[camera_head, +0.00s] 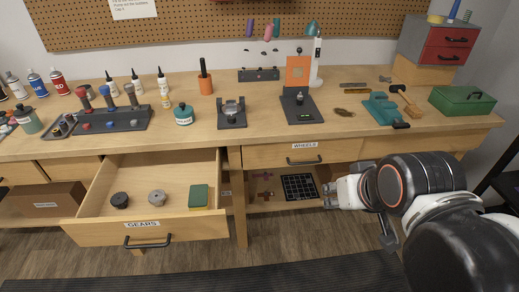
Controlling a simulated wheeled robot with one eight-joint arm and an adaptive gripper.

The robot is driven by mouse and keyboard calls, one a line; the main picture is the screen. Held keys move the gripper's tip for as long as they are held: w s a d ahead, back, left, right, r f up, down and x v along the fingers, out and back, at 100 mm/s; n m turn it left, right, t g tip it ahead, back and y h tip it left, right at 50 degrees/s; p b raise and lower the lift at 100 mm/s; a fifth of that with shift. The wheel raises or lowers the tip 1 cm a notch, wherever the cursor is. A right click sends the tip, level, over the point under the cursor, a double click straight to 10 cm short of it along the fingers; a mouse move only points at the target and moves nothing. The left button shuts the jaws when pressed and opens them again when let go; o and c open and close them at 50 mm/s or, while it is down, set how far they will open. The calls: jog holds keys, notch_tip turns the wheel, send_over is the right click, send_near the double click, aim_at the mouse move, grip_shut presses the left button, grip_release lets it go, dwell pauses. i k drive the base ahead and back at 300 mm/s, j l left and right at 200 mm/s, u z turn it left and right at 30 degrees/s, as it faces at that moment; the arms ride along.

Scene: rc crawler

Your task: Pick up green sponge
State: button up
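The green sponge (198,196) lies in the open drawer labelled GEARS (167,182), near the drawer's right wall. It has a green top and a yellowish lower edge at the front. My gripper (328,195) is at the right of the picture, in front of the lower shelf and well to the right of the sponge, apart from it. Its fingers are small and partly turned away, so I cannot tell whether they are open.
A dark gear (120,200) and a grey gear (157,197) lie left of the sponge. A closed WHEELS drawer (270,155) is right of the open one. A table leg (238,205) stands between the drawer and my gripper. The workbench (260,130) holds many tools.

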aim_at(199, 194)
jog(key=i+u, duration=0.2)
jog(key=u, duration=0.15)
jog(key=i+l+u, duration=0.15)
jog(key=u, duration=0.2)
jog(key=i, duration=0.1)
